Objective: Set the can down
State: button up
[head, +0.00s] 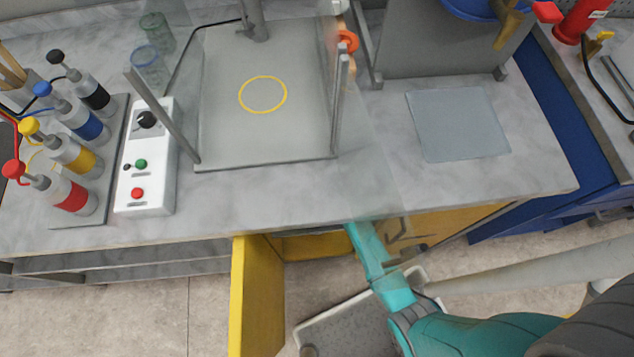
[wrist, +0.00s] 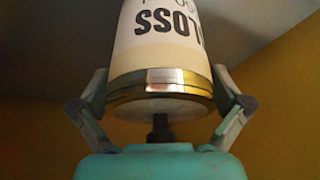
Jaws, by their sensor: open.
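The can (wrist: 155,60) fills the upper middle of the wrist view. It is white with dark lettering, upside down in the picture, above a cream band and a shiny metal rim. My gripper (wrist: 161,82) is open, with one finger on each side of the can near its rim. Whether a fingertip still touches it is unclear. What the can rests on cannot be seen. In the head view my teal arm reaches under the counter edge into an open yellow cabinet (head: 258,300); the can and my fingers are hidden there.
Yellowish walls surround the can in the wrist view. The cabinet's yellow door stands open left of my arm. The grey counter (head: 430,190) overhangs the opening. On it are a control box (head: 147,170), several colored bottles and a clear-walled plate with a yellow ring (head: 262,77).

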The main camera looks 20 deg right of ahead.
jog(key=shift+s+r, duration=0.1)
jog(key=shift+r, duration=0.25)
jog(key=s, duration=0.8)
jog(key=s+d, duration=0.1)
jog(key=s, duration=0.3)
jog(key=shift+s+r, duration=0.1)
jog(key=shift+r, duration=0.2)
jog(key=shift+s, duration=0.4)
jog(key=s+r+t, duration=0.5)
jog(key=s+r, duration=0.6)
jog(key=s, duration=0.3)
jog(key=s+r+t, duration=0.2)
jog(key=s+r, duration=0.2)
jog(key=r, duration=0.7)
jog(key=s+r+m+t, duration=0.1)
jog(key=s+r+t, duration=0.2)
jog(key=r, duration=0.8)
jog(key=shift+s+a, duration=0.45)
jog(key=shift+s, duration=0.5)
